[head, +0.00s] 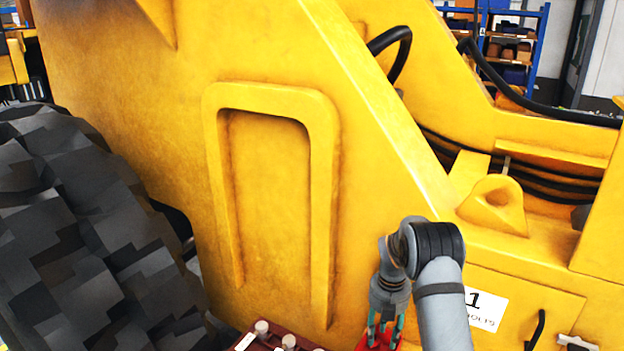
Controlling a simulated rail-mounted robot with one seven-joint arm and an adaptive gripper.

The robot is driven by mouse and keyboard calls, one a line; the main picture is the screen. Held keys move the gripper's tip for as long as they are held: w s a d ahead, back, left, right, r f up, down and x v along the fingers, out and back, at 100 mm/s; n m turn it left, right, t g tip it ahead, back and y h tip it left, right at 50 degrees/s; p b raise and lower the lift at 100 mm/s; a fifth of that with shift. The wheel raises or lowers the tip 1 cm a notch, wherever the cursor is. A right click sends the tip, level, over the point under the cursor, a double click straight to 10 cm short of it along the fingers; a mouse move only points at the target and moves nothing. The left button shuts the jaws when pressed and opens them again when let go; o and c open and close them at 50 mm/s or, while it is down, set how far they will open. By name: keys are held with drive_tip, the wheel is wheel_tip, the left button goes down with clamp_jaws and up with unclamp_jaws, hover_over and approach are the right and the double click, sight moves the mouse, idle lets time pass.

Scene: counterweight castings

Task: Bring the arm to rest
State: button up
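My gripper (384,332) is at the bottom of the head view, right of the middle, pointing down at the end of my grey arm. Its two teal fingers show a gap between them. A red thing (366,343) shows at and around the fingertips and is cut off by the bottom edge. I cannot tell whether the fingers touch it or hold it. The arm's wrist is bent above the gripper, in front of a large yellow machine body (270,190).
A dark red holder (300,341) with several pale round-topped pieces is partly visible at the bottom. A big black tyre (80,230) fills the left. Black hoses (530,103) and a blue shelf rack (542,45) are at the upper right. A white label (486,309) is on the machine.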

wheel_tip(320, 180, up, 10)
wheel_tip(320, 180, down, 11)
drive_tip(key=w+a+r+p, duration=0.2)
drive_tip(key=w+r+p, duration=0.2)
drive_tip(key=r+p, duration=0.5)
drive_tip(key=s+r+m+b, duration=0.4)
drive_tip(key=s+m+b, duration=0.2)
drive_tip(key=s+m, duration=0.5)
drive_tip(key=s+a+r+m+b, duration=0.1)
drive_tip(key=s+r+m+b, duration=0.3)
drive_tip(key=s+m+b, duration=0.3)
drive_tip(key=s+m, duration=0.4)
drive_tip(key=shift+s+a+m+b, duration=0.15)
drive_tip(key=shift+s+m+b, duration=0.15)
drive_tip(key=shift+s+m, duration=0.1)
